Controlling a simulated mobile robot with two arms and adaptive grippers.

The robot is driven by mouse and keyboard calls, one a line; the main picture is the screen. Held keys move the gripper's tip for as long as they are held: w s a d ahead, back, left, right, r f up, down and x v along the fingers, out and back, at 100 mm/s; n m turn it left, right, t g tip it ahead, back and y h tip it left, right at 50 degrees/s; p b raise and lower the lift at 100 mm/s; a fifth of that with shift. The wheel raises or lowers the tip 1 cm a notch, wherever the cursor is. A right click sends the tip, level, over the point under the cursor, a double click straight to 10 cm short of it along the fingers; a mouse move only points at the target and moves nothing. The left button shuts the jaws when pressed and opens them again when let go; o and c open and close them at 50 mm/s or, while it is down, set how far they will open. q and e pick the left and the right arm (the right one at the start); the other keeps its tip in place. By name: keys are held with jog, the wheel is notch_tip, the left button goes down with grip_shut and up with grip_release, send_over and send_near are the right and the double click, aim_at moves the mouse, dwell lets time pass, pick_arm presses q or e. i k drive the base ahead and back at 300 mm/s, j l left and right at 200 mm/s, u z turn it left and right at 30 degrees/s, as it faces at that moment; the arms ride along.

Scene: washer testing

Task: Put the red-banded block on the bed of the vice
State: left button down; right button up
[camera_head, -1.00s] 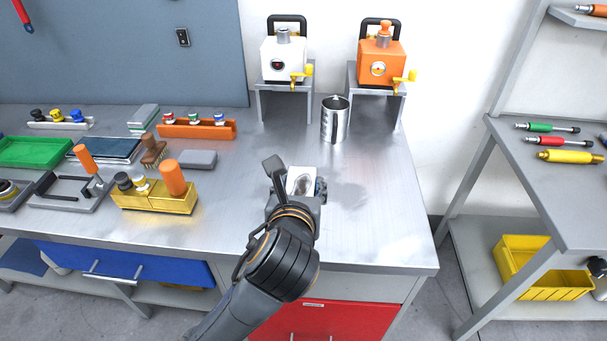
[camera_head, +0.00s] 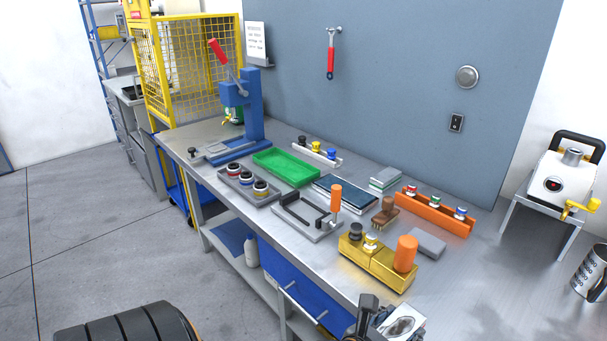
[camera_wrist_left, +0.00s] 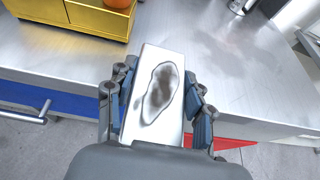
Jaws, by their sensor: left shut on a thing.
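My left gripper (camera_head: 381,325) is at the bottom of the head view, over the front of the bench. It is shut on a pale block (camera_head: 404,326) with a dark oval smudge on its face. In the left wrist view the block (camera_wrist_left: 158,95) sits between both fingers (camera_wrist_left: 160,112); no red band shows on it. A grey fixture (camera_head: 325,233) with a black bar and an orange handle, perhaps the vice, is mid-bench. My right gripper is not in view.
A yellow holder (camera_head: 362,262) with an orange cylinder stands near the gripper. An orange rack (camera_head: 431,214), a grey block (camera_head: 427,243), a brush (camera_head: 385,213) and a green tray (camera_head: 287,166) crowd the bench. A blue press (camera_head: 252,115) stands at the far end. Bare bench lies at right.

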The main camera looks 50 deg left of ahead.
aim_at(306, 214)
jog(key=j, duration=0.4)
jog(key=k+j+z, duration=0.1)
jog(key=j, duration=0.35)
jog(key=k+j+z, duration=0.1)
jog(key=j, duration=0.3)
jog(key=k+j, duration=0.1)
jog(key=j, duration=0.3)
jog(key=k+j+z, duration=0.1)
jog(key=j, duration=0.3)
jog(key=k+j, duration=0.1)
jog(key=j, duration=0.3)
jog(key=z, duration=0.05)
